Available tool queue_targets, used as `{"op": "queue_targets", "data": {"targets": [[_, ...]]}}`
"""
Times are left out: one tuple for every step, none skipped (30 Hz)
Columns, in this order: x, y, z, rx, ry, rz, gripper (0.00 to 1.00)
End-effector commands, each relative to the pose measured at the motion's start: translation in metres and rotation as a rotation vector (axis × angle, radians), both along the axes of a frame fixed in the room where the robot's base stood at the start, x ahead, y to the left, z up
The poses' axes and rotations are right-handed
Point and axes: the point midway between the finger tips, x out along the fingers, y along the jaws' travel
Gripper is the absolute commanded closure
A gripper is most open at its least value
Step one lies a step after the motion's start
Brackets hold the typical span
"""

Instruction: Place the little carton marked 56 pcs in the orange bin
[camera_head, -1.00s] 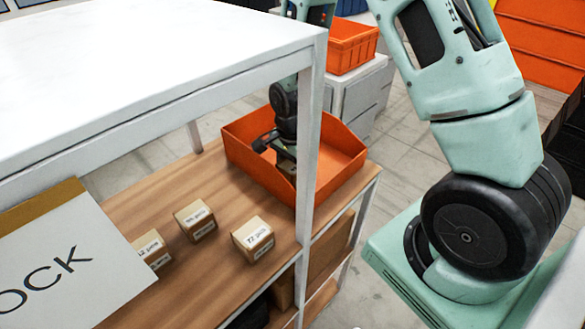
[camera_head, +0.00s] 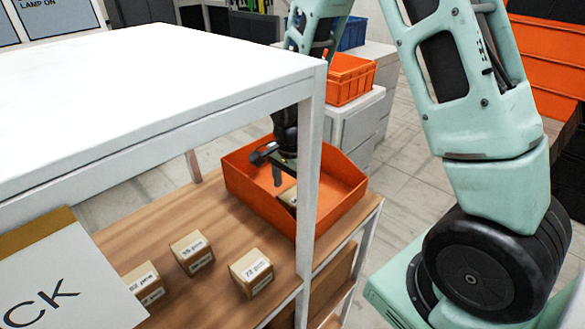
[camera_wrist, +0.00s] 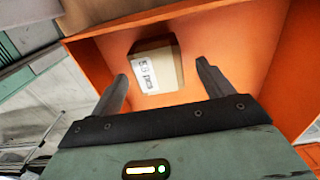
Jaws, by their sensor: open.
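A small carton (camera_wrist: 155,66) with a white label lies inside the orange bin (camera_wrist: 230,35) in the wrist view. Its label shows sideways and seems to read 56 pcs. In the head view the carton (camera_head: 288,196) is partly hidden behind the shelf post, inside the orange bin (camera_head: 258,203). My gripper (camera_head: 277,174) is over the bin. In the wrist view my gripper (camera_wrist: 162,72) is open, with its fingers apart on either side of the carton in the picture and clear of it.
Several cartons, among them one marked 72 pcs (camera_head: 251,272) and another (camera_head: 192,252), stand on the wooden shelf (camera_head: 228,232) left of the bin. The white shelf top (camera_head: 150,75) and its post (camera_head: 309,170) are close by. Another orange bin (camera_head: 350,80) stands behind.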

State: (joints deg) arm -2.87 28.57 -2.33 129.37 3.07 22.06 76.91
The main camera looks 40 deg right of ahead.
Motion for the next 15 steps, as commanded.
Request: {"op": "queue_targets", "data": {"targets": [[0.001, 0.000, 0.008, 0.000, -0.007, 0.000, 0.20], [0.001, 0.000, 0.014, -0.001, -0.006, 0.000, 0.20], [0.001, 0.000, 0.021, 0.000, -0.006, 0.000, 0.20], [0.001, 0.000, 0.027, 0.000, -0.007, 0.001, 0.20], [0.001, 0.000, 0.032, 0.000, -0.006, 0.001, 0.20], [0.001, 0.000, 0.039, 0.000, -0.006, 0.001, 0.20], [0.001, 0.000, 0.044, 0.000, -0.006, 0.000, 0.20], [0.001, 0.000, 0.049, 0.000, -0.005, 0.000, 0.20], [0.000, 0.000, 0.054, 0.001, -0.004, 0.000, 0.20], [0.001, 0.000, 0.058, 0.000, -0.005, 0.000, 0.20], [0.001, 0.000, 0.062, 0.001, -0.003, 0.000, 0.20], [0.000, 0.000, 0.065, 0.000, -0.002, 0.000, 0.20], [0.000, 0.000, 0.068, 0.000, -0.002, 0.000, 0.20], [0.000, 0.000, 0.070, 0.000, -0.001, 0.000, 0.20], [0.000, 0.000, 0.072, 0.000, -0.001, 0.000, 0.20]]}}
